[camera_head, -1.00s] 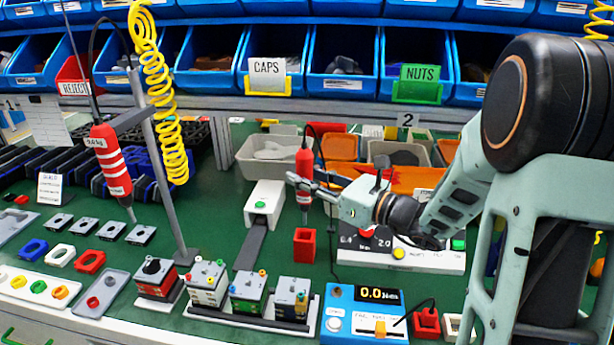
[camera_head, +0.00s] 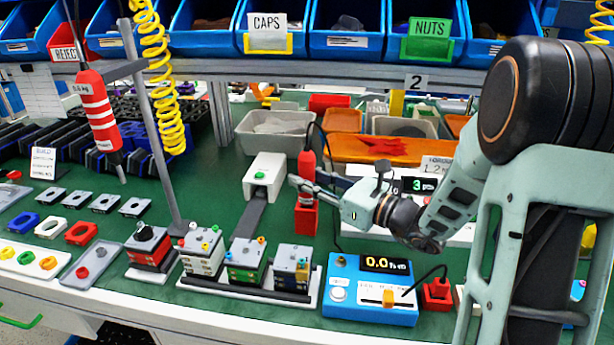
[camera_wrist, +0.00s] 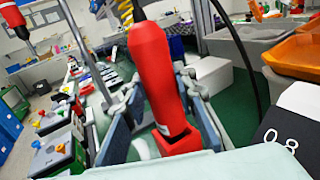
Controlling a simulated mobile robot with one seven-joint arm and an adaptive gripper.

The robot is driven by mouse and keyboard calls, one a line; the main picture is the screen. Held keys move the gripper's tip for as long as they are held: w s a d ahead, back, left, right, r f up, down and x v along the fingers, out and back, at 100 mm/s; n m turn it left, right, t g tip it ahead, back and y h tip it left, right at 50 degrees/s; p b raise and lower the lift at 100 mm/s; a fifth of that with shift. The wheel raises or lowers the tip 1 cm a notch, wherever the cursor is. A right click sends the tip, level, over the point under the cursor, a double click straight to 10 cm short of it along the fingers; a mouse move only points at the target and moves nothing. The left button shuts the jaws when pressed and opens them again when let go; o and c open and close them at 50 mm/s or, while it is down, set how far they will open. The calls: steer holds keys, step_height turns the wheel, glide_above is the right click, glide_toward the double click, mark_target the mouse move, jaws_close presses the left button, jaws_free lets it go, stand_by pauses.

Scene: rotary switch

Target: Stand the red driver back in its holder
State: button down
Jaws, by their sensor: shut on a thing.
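The red driver (camera_head: 306,164) stands upright in my gripper (camera_head: 304,188), which is shut around its body. The red holder (camera_head: 305,220) is a square block on the green bench directly below. The driver's lower end meets the holder's top, and its bit is out of sight, seemingly inside. In the wrist view the driver (camera_wrist: 153,62) fills the space between the blue-grey fingers (camera_wrist: 160,122). The holder (camera_wrist: 184,143) shows just under it there. How deep the driver sits is hidden by the fingers.
A white box unit (camera_head: 265,176) stands left of the holder. A blue meter (camera_head: 370,288) reading 0.0 is in front, with switch blocks (camera_head: 246,260) to its left. A striped red driver (camera_head: 98,112) hangs farther left. Bins (camera_head: 275,132) stand behind. A cable rises from the held driver.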

steer(key=shift+f+b, duration=0.3)
steer(key=shift+f, duration=0.15)
stand_by(1.1)
steer(key=c, duration=1.5)
jaws_free()
steer(key=shift+f, duration=0.1)
steer(key=v, duration=1.2)
